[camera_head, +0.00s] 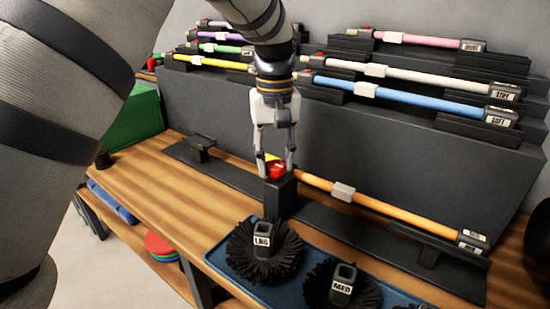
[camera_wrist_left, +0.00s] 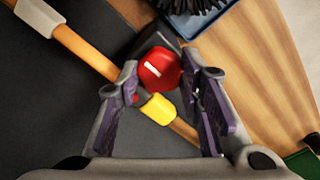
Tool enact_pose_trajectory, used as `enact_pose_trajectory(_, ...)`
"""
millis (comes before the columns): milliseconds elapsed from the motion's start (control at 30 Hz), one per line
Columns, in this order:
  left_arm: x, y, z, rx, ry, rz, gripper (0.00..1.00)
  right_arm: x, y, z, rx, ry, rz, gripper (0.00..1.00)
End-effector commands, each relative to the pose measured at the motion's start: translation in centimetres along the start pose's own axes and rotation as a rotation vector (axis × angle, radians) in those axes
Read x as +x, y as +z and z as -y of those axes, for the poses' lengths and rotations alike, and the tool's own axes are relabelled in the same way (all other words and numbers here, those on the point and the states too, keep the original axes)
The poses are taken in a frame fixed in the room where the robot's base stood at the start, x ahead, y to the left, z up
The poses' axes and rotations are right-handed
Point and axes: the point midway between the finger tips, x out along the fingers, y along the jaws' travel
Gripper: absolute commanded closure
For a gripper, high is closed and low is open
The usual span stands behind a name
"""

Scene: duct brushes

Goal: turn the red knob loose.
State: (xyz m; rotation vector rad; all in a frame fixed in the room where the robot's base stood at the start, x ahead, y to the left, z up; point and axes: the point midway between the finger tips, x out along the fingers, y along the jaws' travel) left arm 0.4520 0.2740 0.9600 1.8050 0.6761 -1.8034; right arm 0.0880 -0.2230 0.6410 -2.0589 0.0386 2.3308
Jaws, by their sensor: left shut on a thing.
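My right gripper is not in view.
A blue tray (camera_head: 222,262) with black brushes (camera_head: 264,250) labelled LNG and MED stands at the front. Behind is a dark stepped rack (camera_head: 225,105) with several coloured rods. A green box (camera_head: 133,118) is at the left. Bare wooden bench (camera_head: 150,195) lies left of the block.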

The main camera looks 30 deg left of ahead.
Motion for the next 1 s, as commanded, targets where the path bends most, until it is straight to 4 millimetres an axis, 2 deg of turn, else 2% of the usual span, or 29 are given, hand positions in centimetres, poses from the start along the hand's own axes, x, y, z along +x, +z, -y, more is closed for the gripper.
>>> enact_pose_trajectory(400, 0.0, 0.0, 0.0, -0.007, 0.0, -0.001, 0.94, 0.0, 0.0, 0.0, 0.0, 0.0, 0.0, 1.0)
enact_pose_trajectory(433, 0.0, 0.0, 0.0, -0.007, 0.0, -0.001, 0.6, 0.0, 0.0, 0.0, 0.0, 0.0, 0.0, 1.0)
enact_pose_trajectory(500, 0.0, 0.0, 0.0, -0.006, 0.0, -0.001, 0.46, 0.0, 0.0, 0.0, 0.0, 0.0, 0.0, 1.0)
enact_pose_trajectory(833, -0.4, 0.0, 0.0, -0.005, 0.001, -0.001, 0.46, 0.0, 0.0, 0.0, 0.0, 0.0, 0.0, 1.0)
enact_pose_trajectory(933, -2.0, -0.1, 0.0, -0.005, 0.002, -0.003, 0.46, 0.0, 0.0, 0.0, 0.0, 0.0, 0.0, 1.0)
enact_pose_trajectory(1000, -4.0, -0.1, 0.0, -0.004, 0.003, -0.006, 0.46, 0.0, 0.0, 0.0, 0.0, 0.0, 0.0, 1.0)
